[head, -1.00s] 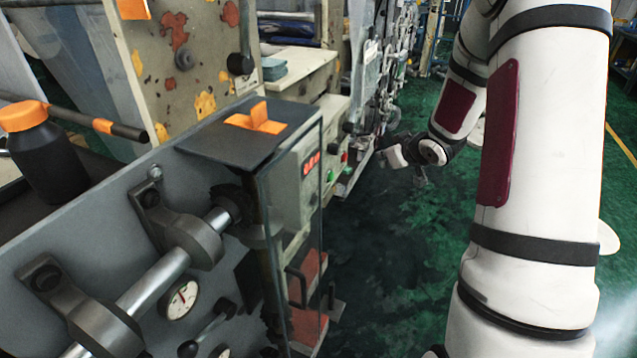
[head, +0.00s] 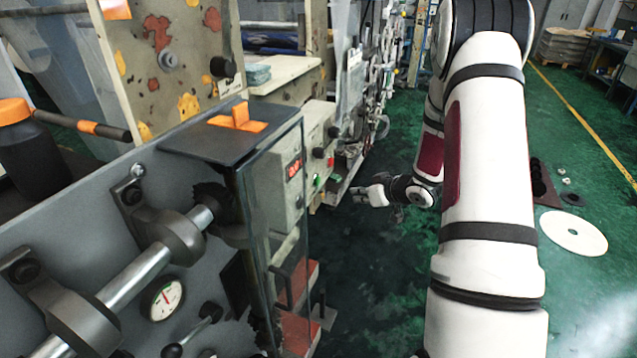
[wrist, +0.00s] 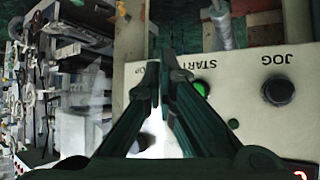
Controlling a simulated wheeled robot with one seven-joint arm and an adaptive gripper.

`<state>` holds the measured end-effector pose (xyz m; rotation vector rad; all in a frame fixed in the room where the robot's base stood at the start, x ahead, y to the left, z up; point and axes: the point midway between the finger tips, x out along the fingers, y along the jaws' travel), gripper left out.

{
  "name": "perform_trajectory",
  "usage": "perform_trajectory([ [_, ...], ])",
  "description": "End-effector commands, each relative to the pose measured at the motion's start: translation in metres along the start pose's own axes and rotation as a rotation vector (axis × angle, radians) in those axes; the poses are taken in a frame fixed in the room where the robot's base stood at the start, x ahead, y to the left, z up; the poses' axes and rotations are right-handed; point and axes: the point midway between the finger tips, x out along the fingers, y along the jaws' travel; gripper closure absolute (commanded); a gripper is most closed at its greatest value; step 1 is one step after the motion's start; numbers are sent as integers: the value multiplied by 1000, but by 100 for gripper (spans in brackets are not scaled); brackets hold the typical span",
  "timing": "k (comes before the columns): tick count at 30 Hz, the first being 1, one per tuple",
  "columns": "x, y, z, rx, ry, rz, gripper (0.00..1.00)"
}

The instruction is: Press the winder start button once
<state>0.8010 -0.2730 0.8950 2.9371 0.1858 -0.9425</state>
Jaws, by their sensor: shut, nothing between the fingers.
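The winder start button (wrist: 202,88) is a small green button under the printed word START on a pale control panel (wrist: 245,112) in the wrist view. In the head view a small green button (head: 318,181) shows on the machine's panel front. My gripper (wrist: 158,78) is shut and empty, its dark fingertips just left of the start button in the wrist view. I cannot tell the gap between the fingertips and the panel. My gripper (head: 366,196) is right of the panel in the head view. The fingers partly cover another label, leaving "OP" visible.
A black JOG button (wrist: 278,91) sits right of the start button. A clear guard box stands in front. Green floor (head: 390,290) is open right of the machine.

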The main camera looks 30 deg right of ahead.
Motion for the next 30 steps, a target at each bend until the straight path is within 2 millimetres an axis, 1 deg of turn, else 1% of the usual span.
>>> perform_trajectory([
  [9,30,-20,-19,-2,1,-3,100],
  [15,45,-33,-32,-2,0,-3,100],
  [22,56,-40,-40,0,0,0,100],
  [30,58,-42,-42,0,0,0,100],
])
